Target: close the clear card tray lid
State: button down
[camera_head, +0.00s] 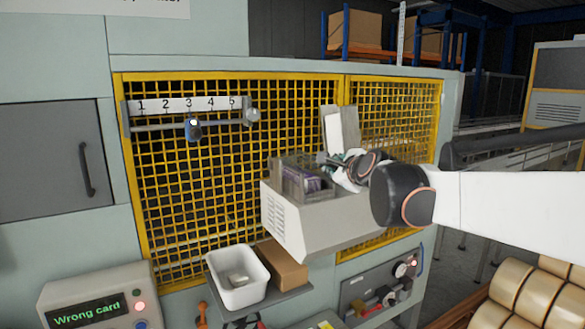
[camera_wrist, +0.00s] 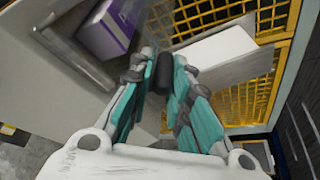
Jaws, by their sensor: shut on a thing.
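The clear card tray (camera_head: 285,183) sits on top of a light grey housing, with purple card stock (camera_head: 312,180) visible inside it. In the wrist view a purple and white pack (camera_wrist: 105,28) lies behind a see-through panel with a grey edge (camera_wrist: 75,45), which seems to be the lid. My gripper (camera_head: 330,160) is at the right side of the tray. In the wrist view my gripper's teal fingers (camera_wrist: 166,82) are closed around a short dark cylinder (camera_wrist: 166,68), which looks like a handle. How it joins the lid is hidden, and the lid's exact angle is unclear.
The grey housing (camera_head: 325,220) juts out from the yellow mesh guard (camera_head: 200,200). A white plate (camera_head: 342,130) stands upright behind my gripper. A white bin (camera_head: 237,278) and a brown box (camera_head: 283,266) are below. A display (camera_head: 88,310) reads "Wrong card".

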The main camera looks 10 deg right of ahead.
jog(key=c, duration=1.7)
grip_release()
jog(key=shift+a, duration=0.1)
jog(key=shift+o, duration=0.7)
jog(key=shift+a, duration=0.15)
